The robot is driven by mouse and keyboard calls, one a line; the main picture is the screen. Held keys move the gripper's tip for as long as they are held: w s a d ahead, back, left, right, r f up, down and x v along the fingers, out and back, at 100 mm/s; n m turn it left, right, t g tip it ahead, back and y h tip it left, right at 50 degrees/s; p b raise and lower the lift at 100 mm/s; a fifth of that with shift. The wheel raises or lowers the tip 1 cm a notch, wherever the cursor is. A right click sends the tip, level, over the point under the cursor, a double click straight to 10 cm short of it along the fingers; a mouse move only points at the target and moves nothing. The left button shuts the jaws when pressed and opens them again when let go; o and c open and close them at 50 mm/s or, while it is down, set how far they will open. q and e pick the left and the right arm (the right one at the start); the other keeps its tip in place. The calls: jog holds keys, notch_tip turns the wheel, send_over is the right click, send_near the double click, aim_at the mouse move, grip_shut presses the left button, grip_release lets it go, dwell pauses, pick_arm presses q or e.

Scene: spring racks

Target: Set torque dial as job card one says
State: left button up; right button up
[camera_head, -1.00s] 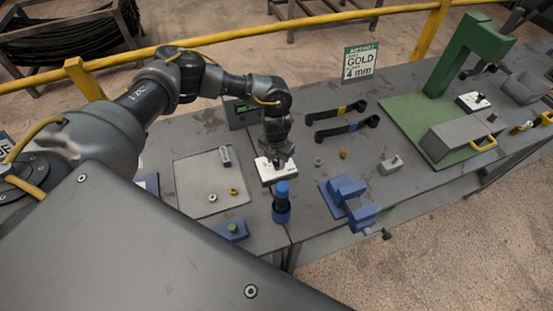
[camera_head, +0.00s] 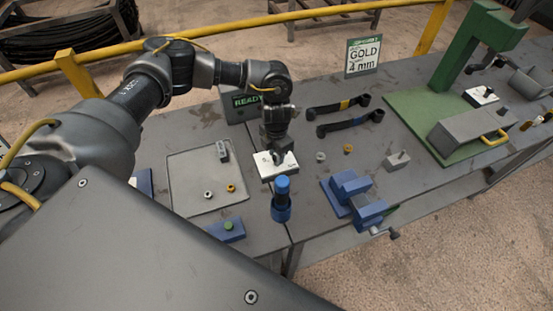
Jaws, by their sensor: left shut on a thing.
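A white dial plate (camera_head: 287,169) with dark markings stands near the tray, behind an upright blue-and-black tool (camera_head: 282,200). My left gripper (camera_head: 276,153) points down at this plate and is shut on a small dark knob over it; the fingers hide most of the knob. The dial reading is too small to make out. A card (camera_head: 363,55) at the back edge reads "GOLD" and "4 mm"; its top line is too small to read surely. My right gripper is not in view.
A grey tray (camera_head: 185,192) holds small parts on the left. A blue block with a green button (camera_head: 228,227), a blue vise (camera_head: 354,194) and two dark wrenches (camera_head: 348,124) lie around. A green press (camera_head: 455,67) stands right. A display (camera_head: 247,100) reads "READY".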

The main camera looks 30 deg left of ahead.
pick_arm(q)
jog(key=m+b, duration=0.3)
jog(key=b, duration=0.1)
jog(key=shift+w+f, duration=0.1)
jog(key=shift+f, duration=0.1)
jog(key=shift+r+m+b, duration=0.3)
jog(key=shift+m+b, duration=1.1)
jog(key=o, duration=1)
notch_tip(320, 180, up, 11)
jog(key=shift+f+b, duration=0.1)
jog(key=shift+b, duration=0.6)
